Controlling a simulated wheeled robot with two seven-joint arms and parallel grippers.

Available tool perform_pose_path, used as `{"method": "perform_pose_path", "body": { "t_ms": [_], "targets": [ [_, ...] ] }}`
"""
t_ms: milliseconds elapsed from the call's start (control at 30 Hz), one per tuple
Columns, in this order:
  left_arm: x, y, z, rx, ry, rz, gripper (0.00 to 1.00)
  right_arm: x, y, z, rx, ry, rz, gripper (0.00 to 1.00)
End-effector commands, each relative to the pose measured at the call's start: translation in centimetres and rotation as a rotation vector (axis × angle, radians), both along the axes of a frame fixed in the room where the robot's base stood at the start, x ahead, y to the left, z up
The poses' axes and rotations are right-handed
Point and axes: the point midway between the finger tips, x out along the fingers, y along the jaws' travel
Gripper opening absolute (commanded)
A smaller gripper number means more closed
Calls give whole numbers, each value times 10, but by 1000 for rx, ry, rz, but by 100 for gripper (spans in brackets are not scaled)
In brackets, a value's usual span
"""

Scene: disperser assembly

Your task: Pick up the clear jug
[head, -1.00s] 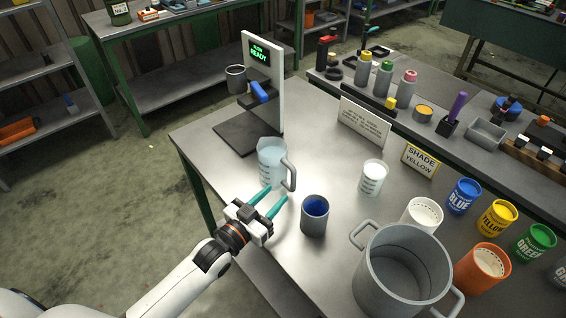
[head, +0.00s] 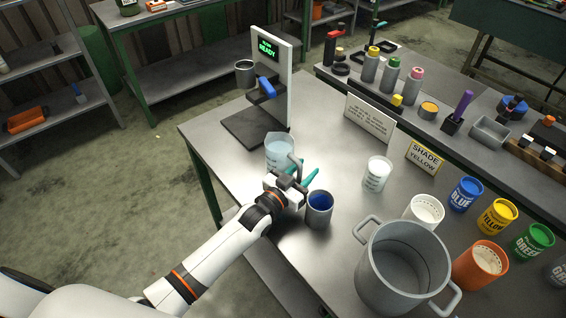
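The clear jug (head: 279,149) stands upright on the metal table, in front of the dark base of the mixing stand. It looks translucent, pale blue, with a grey handle on its right side. My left gripper (head: 305,178) is at the jug's handle side, its teal fingers pointing up and to the right. The fingers show apart, with the handle close to them; whether the handle lies between them cannot be told. Part of the handle is hidden by the gripper. My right gripper is not in view.
A grey cup with blue inside (head: 319,208) stands just right of my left gripper. A white beaker (head: 376,174), a large grey pot (head: 402,268) and paint cans stand farther right. The stand with a READY screen (head: 268,49) is behind the jug.

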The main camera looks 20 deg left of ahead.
Motion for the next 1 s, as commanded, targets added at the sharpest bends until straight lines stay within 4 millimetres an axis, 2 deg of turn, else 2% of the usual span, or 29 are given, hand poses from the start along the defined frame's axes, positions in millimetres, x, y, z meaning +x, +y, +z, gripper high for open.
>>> {"method": "perform_pose_path", "body": {
  "t_ms": [67,300,1000],
  "targets": [
    [0,0,0,0,0,0,37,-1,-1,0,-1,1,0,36],
    [0,0,0,0,0,0,0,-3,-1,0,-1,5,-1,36],
    [0,0,8,0,-6,0,0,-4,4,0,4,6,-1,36]
  ]
}}
